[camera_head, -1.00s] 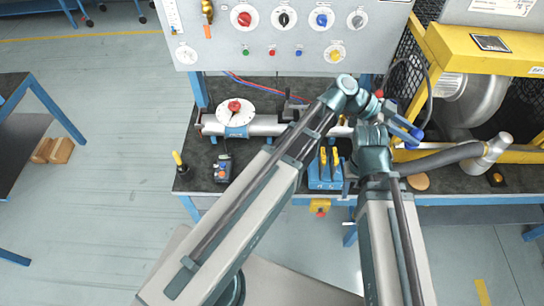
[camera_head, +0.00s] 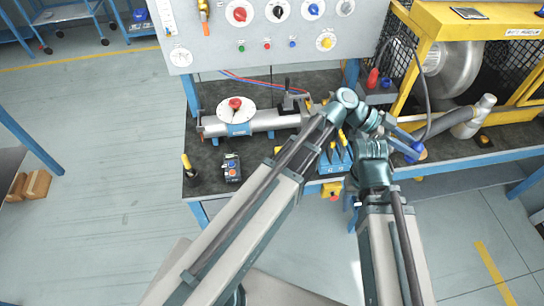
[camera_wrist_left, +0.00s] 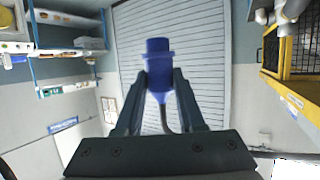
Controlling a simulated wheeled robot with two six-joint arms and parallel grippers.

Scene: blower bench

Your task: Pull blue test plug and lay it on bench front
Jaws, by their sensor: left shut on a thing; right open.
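The blue test plug (camera_head: 413,153) is in my left gripper (camera_head: 402,142), above the bench's front part at the right. In the left wrist view the plug (camera_wrist_left: 160,65) stands between the two dark fingers (camera_wrist_left: 158,95), which are shut on it. A dark cable trails from the plug. My right gripper (camera_head: 352,190) is low by the bench's front edge, further left, mostly hidden by my arm; it appears open and empty. The dark bench top (camera_head: 460,148) lies beneath the left gripper.
A grey box with a red plug (camera_head: 373,78) and a blue fitting stands behind. The yellow blower guard (camera_head: 440,40) is to the right, with a grey hose (camera_head: 450,122) near the plug. A blue block (camera_head: 335,160) with yellow-handled tools and a control box (camera_head: 232,168) stand left.

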